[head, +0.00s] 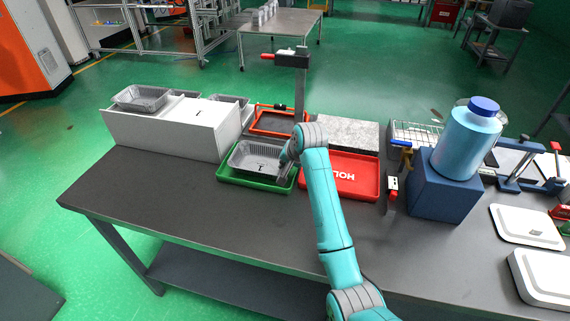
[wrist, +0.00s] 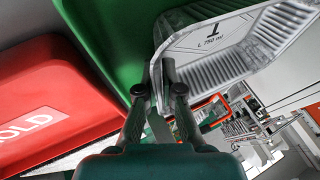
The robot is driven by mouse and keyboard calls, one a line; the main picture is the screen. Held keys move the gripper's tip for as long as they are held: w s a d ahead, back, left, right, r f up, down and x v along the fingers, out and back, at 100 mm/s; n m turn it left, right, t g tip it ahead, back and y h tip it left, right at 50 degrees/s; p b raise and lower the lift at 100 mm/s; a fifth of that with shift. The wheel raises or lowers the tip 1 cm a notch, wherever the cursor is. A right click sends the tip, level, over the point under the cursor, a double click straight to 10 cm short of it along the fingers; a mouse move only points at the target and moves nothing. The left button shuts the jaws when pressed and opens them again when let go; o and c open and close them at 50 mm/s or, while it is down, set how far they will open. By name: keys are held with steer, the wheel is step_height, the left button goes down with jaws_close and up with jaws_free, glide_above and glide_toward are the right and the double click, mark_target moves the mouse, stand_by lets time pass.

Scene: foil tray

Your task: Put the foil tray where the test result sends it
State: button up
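The silver foil tray (head: 254,157) sits inside the green tray (head: 227,177), and a dark mark shows on its floor. In the wrist view the foil tray (wrist: 225,45) shows ribbed walls and print reading "L 750 ml" beside a bold T-like mark; the green tray (wrist: 110,35) is behind it. My gripper (head: 285,170) is at the tray's right end. In the wrist view my gripper's fingertips (wrist: 162,66) are close together with the foil rim between them. A red tray (head: 342,192) lettered HOLD lies just right. No test result is readable.
An orange-rimmed tray (head: 284,108) and an upright post (head: 300,90) stand behind. A white box (head: 165,135) with more foil trays is left. A granite slab (head: 340,131), a wire basket (head: 418,130) and a blue bottle (head: 466,142) on a blue block are right. The front-left bench is clear.

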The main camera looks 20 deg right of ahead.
steer(key=o, duration=0.5)
steer(key=shift+o, duration=0.2)
steer(key=v, duration=1.2)
steer(key=shift+a, duration=0.1)
